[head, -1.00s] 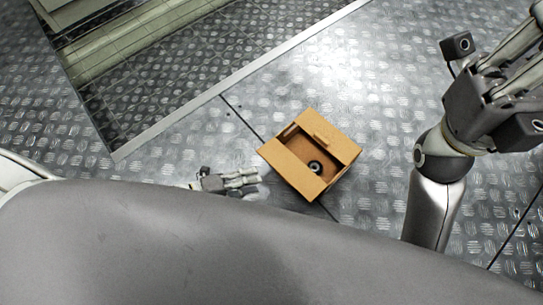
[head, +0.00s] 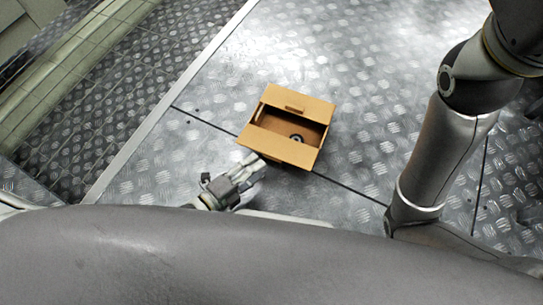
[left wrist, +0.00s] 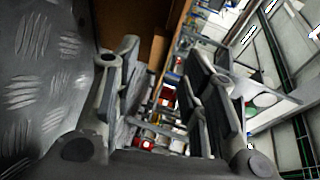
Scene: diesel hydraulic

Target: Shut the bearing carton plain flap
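The brown bearing carton (head: 326,112) sits on the metal floor with its middle open. A dark ring-shaped part (head: 298,139) lies inside. The plain flap (head: 275,146) is the near panel; its exact angle is hard to tell. The far panel (head: 309,104) carries a small tab. My left gripper (head: 254,167) is low at the carton's near left corner, its fingertips close to or under the plain flap's edge; contact is unclear. In the left wrist view its fingers (left wrist: 160,82) stand apart with the brown carton (left wrist: 150,22) beyond them. My right gripper is out of view.
Patterned metal floor (head: 370,90) around the carton is clear. A pale raised strip (head: 180,92) runs diagonally at the left. My right arm stands at the right side. The left wrist view also shows distant cluttered shelving (left wrist: 205,40).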

